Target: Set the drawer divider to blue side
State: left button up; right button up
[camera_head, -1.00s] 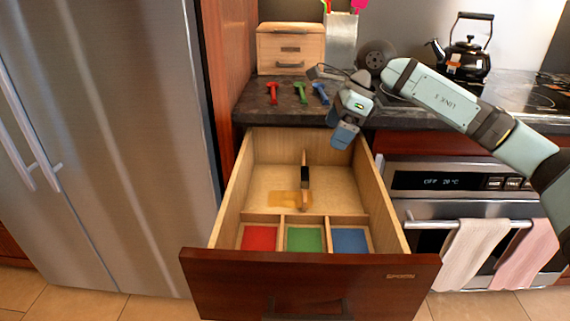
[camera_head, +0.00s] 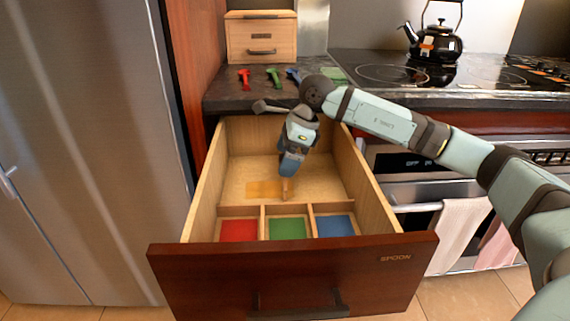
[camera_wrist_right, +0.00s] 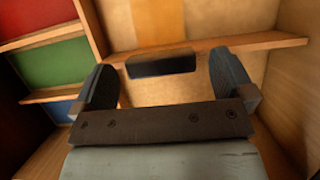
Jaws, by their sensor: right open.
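The wooden drawer divider (camera_head: 286,190) stands inside the open drawer, behind the compartments and roughly in line with the green one; my right gripper hides most of it in the head view. In the right wrist view the divider (camera_wrist_right: 262,41) runs across the picture, with its black grip (camera_wrist_right: 160,65) between my fingertips. The front compartments have red (camera_head: 239,230), green (camera_head: 287,228) and blue (camera_head: 335,226) floors, blue on the right. My right gripper (camera_head: 288,170) points down into the drawer; in the wrist view it (camera_wrist_right: 165,80) is open around the grip, not clamped. My left gripper is not in view.
The drawer front (camera_head: 290,280) and side walls bound the space around my right gripper. A dark countertop (camera_head: 240,97) lies behind, with red, green and blue items and a wooden box (camera_head: 261,38). A black kettle (camera_head: 435,42) stands on the stove.

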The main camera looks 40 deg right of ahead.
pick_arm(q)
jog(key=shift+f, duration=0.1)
pick_arm(e)
jog(key=shift+a+f, duration=0.2)
jog(key=shift+f, duration=0.25)
jog(key=c, duration=1.3)
jog(key=s+d, duration=0.1)
jog(key=d, duration=0.1)
jog(key=s+d, duration=0.2)
jog(key=d, duration=0.1)
jog(key=shift+s+d, duration=0.1)
jog(key=shift+d, duration=0.2)
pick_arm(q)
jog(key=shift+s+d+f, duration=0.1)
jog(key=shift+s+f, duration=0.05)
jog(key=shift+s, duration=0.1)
pick_arm(e)
jog(key=shift+s+d, duration=0.15)
jog(key=shift+d, duration=0.05)
jog(key=o, duration=1.3)
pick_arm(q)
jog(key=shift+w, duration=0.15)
